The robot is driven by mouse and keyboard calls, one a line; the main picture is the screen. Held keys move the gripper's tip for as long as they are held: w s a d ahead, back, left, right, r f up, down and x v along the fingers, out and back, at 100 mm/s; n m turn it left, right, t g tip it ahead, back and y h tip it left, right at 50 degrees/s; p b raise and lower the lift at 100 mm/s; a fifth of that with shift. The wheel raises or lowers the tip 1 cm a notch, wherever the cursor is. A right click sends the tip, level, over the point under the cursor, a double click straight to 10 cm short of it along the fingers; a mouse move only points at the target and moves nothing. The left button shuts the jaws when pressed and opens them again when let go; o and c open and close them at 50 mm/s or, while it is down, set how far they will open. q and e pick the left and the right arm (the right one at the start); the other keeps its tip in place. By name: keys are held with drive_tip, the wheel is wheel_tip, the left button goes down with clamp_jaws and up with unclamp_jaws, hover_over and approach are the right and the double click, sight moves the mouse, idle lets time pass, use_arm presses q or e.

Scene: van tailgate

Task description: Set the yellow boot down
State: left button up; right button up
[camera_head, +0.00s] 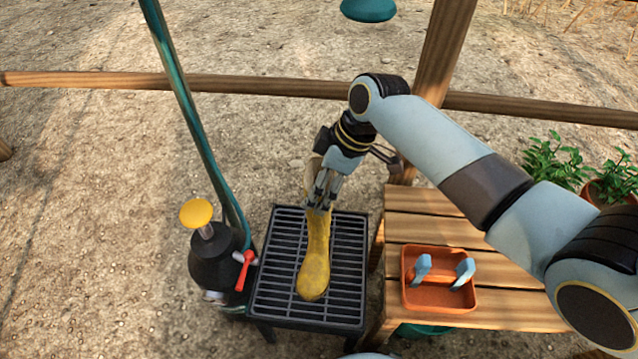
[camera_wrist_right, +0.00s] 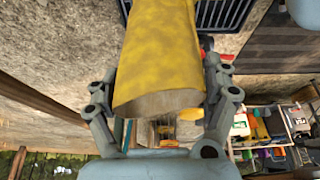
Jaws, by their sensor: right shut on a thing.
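The yellow boot (camera_head: 316,262) is over the black slatted grate (camera_head: 264,291), its toe pointing toward the near side. I cannot tell whether its sole touches the slats. My right gripper (camera_head: 321,196) is shut on the top of the boot's shaft from above. In the right wrist view the yellow shaft (camera_wrist_right: 162,60) fills the space between the two fingers (camera_wrist_right: 160,95), with its open rim toward the camera. My left gripper is not in the head view.
A black pump with a yellow knob (camera_head: 197,213) and red lever stands left of the grate. A wooden bench (camera_head: 420,228) on the right holds an orange tray (camera_head: 440,298) with blue-grey handles. Potted plants (camera_head: 556,160) stand behind it. A wooden rail (camera_head: 240,85) crosses the back.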

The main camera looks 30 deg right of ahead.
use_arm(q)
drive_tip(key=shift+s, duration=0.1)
use_arm(e)
drive_tip(key=o, duration=1.6)
use_arm(q)
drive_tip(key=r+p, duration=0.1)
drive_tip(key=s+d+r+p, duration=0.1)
drive_tip(key=p, duration=0.1)
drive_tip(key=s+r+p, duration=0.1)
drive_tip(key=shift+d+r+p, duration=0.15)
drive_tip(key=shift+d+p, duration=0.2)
use_arm(e)
drive_tip(key=v, duration=1.2)
drive_tip(key=shift+r, duration=0.1)
